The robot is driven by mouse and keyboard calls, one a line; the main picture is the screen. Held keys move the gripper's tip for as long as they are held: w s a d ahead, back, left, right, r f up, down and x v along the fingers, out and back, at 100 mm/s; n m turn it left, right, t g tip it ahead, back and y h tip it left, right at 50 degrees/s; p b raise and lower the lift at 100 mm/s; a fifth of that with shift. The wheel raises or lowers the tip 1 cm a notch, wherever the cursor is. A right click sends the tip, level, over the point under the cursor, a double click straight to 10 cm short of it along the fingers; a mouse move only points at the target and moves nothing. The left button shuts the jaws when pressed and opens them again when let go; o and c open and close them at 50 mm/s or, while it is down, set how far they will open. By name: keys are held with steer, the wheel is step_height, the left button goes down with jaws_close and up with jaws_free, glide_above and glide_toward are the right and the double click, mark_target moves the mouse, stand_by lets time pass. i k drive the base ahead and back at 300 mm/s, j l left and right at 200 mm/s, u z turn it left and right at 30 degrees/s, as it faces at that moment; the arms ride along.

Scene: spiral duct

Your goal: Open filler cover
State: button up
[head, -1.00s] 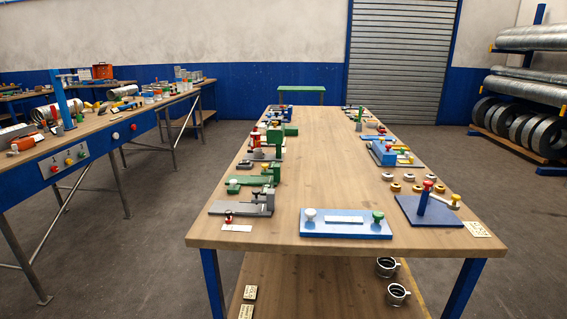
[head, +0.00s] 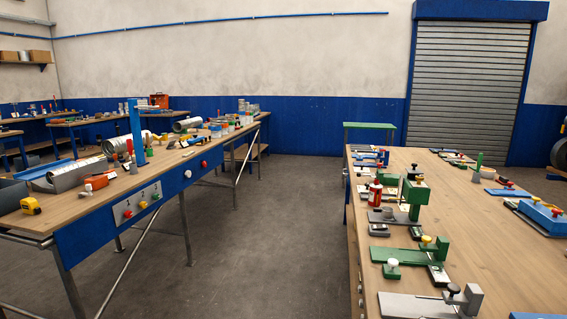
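I cannot make out which item is the filler cover; no part in view is clearly one. The left workbench (head: 95,207) has a blue front panel with a grey control plate (head: 141,204) carrying several coloured buttons. A blue post (head: 136,135), metal duct pieces (head: 114,144) and a grey open trough (head: 80,174) are on its top. The right wooden table (head: 500,262) carries green and grey clamp-like fixtures, among them a green one (head: 404,257) and a tall green one (head: 414,195). My gripper is not in view.
Open grey floor (head: 270,230) lies between the bench and the table. A small green table (head: 369,127) stands at the back, left of the roller shutter (head: 467,85). A yellow tape measure (head: 31,205) lies on the bench's near end.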

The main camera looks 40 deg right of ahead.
mark_target(410, 171)
steer(key=i+u, duration=0.5)
steer(key=i, duration=0.7)
steer(key=i+z, duration=0.45)
steer(key=i+j+z, duration=0.2)
steer(key=i+z, duration=0.25)
steer(key=k, duration=0.1)
